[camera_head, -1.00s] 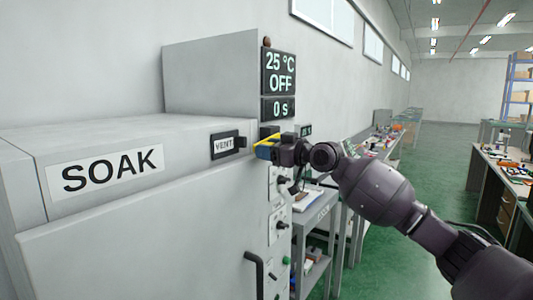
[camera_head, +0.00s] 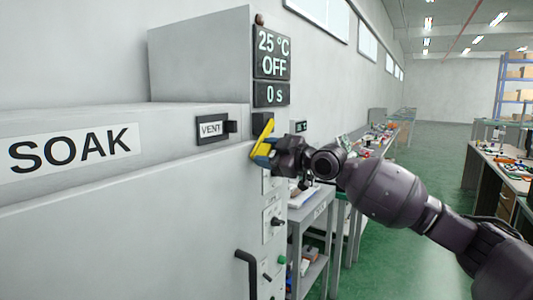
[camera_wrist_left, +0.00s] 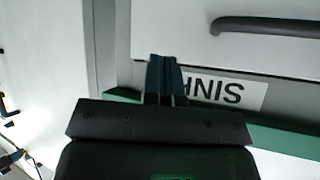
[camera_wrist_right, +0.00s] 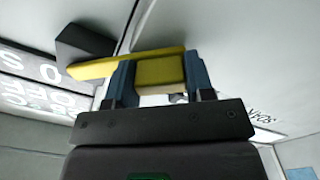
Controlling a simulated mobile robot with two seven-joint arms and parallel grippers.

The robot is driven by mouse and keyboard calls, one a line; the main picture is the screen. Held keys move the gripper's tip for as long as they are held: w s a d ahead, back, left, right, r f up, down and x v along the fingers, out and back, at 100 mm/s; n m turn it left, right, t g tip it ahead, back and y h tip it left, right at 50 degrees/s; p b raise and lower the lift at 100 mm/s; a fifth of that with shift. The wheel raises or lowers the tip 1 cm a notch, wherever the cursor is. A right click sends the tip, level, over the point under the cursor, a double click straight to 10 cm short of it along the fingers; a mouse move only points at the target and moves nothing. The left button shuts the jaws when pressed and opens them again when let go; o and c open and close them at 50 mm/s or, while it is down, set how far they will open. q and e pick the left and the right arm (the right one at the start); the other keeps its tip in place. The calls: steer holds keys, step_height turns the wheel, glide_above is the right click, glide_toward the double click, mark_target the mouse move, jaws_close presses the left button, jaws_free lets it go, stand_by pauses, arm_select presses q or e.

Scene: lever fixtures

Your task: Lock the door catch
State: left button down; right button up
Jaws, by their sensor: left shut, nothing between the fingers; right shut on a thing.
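The door catch has a yellow lever (camera_head: 264,137) at the right edge of the big grey SOAK cabinet's front. It slants, upper end to the right, in the head view. My right gripper (camera_head: 270,155) is shut on it. In the right wrist view the yellow lever (camera_wrist_right: 160,70) sits between the two blue fingers, and its longer arm reaches left to a dark block (camera_wrist_right: 85,42). The fingers hide part of the lever in the head view. My left gripper (camera_wrist_left: 166,78) is shut and empty, seen only in the left wrist view.
The cabinet (camera_head: 130,230) fills the left, with a VENT switch (camera_head: 213,129), a display (camera_head: 272,52) and a dark handle (camera_head: 248,270) below the catch. Grey carts (camera_head: 315,235) stand beyond. In the left wrist view, a dark bar handle (camera_wrist_left: 265,27) is near the left gripper.

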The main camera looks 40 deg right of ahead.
stand_by(0.3)
steer(key=o, duration=1.3)
steer(key=shift+p+v, duration=0.8)
steer(key=shift+v, duration=4.6)
